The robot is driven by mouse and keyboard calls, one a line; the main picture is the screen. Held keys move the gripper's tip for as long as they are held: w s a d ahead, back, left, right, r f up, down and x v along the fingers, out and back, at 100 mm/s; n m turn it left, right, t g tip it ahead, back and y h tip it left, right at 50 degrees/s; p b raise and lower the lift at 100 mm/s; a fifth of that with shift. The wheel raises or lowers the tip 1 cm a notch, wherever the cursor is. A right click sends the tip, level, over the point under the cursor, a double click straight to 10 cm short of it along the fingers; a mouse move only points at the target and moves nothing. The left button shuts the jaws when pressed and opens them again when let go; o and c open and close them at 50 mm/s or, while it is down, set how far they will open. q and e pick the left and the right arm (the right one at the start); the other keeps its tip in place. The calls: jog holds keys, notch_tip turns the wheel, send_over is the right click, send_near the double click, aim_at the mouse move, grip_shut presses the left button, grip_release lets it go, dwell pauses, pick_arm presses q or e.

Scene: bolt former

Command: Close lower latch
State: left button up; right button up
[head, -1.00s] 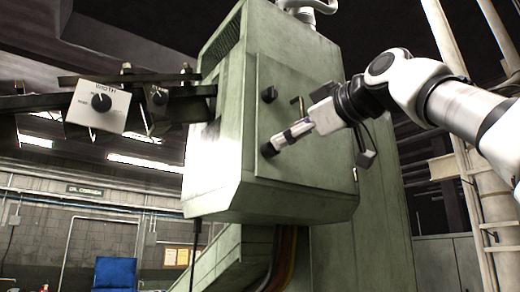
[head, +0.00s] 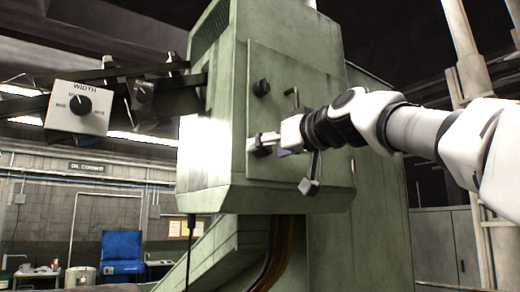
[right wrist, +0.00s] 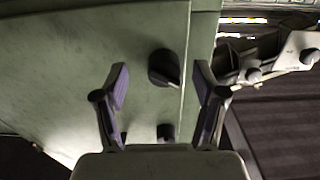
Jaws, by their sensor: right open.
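The lower latch (right wrist: 163,68) is a dark round knob with a raised grip on the green door (right wrist: 100,60). In the right wrist view it lies between the spread fingers of my right gripper (right wrist: 161,82), and its grip looks slanted. In the head view my right gripper (head: 264,143) is at the lower latch and partly covers it. I cannot tell whether the fingers touch it. The upper latch (head: 261,87), a similar dark knob, sits above on the door. A smaller dark knob (right wrist: 165,131) shows lower in the right wrist view. My left gripper is not in view.
The green cabinet (head: 215,130) fills the middle. A control box marked WIDTH (head: 77,107) on dark bars is at the left.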

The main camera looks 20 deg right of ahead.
jog(key=shift+w+a, duration=0.1)
jog(key=shift+a, duration=0.1)
jog(key=shift+c, duration=0.7)
jog(key=shift+a, duration=0.15)
jog(key=c, duration=1.1)
jog(key=shift+d, duration=0.2)
grip_shut()
jog(key=shift+f+n+b, duration=0.2)
jog(key=shift+n+b, duration=0.45)
jog(key=shift+n, duration=0.45)
jog(key=shift+r+n+b, duration=0.1)
jog(key=shift+n+b, duration=0.2)
jog(key=shift+n, duration=0.7)
jog(key=shift+n+b, duration=0.3)
jog(key=shift+n, duration=1.4)
jog(key=o, duration=1.2)
grip_release()
jog(key=shift+r, duration=0.1)
jog(key=shift+o, duration=0.2)
